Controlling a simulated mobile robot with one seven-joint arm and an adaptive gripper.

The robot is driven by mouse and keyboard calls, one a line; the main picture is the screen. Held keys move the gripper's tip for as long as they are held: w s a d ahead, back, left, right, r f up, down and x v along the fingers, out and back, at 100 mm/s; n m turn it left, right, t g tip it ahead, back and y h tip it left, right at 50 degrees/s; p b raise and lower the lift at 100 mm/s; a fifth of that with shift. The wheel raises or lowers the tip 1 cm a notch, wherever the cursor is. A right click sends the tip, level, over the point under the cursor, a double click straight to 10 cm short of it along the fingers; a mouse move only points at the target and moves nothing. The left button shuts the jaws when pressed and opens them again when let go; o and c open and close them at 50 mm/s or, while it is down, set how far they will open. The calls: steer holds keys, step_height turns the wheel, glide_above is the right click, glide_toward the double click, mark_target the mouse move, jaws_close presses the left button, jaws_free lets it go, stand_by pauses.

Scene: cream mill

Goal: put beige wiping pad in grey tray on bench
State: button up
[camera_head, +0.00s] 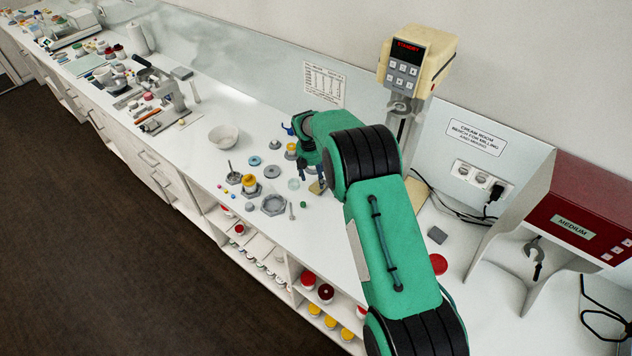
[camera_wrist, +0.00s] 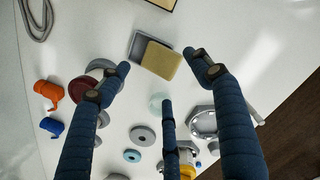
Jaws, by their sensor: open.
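The beige wiping pad (camera_wrist: 161,61) lies near the top middle of the wrist view, partly over a flat grey piece (camera_wrist: 138,45). I cannot tell whether that piece is the grey tray or another pad. In the head view a small part of the pad (camera_head: 317,187) shows beside my gripper (camera_head: 311,168). My gripper has blue fingers and also shows in the wrist view (camera_wrist: 160,76). Its fingers are spread and empty, with the pad beyond and between the upper fingertips. No contact with the pad is visible.
Hexagonal metal parts (camera_head: 273,204), a yellow-banded jar (camera_head: 250,184) and several small discs stand close by. A white bowl (camera_head: 223,137) is farther left. Orange and blue small items (camera_wrist: 50,92) lie left in the wrist view. A mixer (camera_head: 412,65) and a red-topped machine (camera_head: 580,205) stand to the right.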

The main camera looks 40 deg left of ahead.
mark_target(314, 187)
step_height(314, 187, up, 7)
steer(key=s+b, duration=0.1)
steer(key=shift+a+r, duration=0.15)
stand_by(0.8)
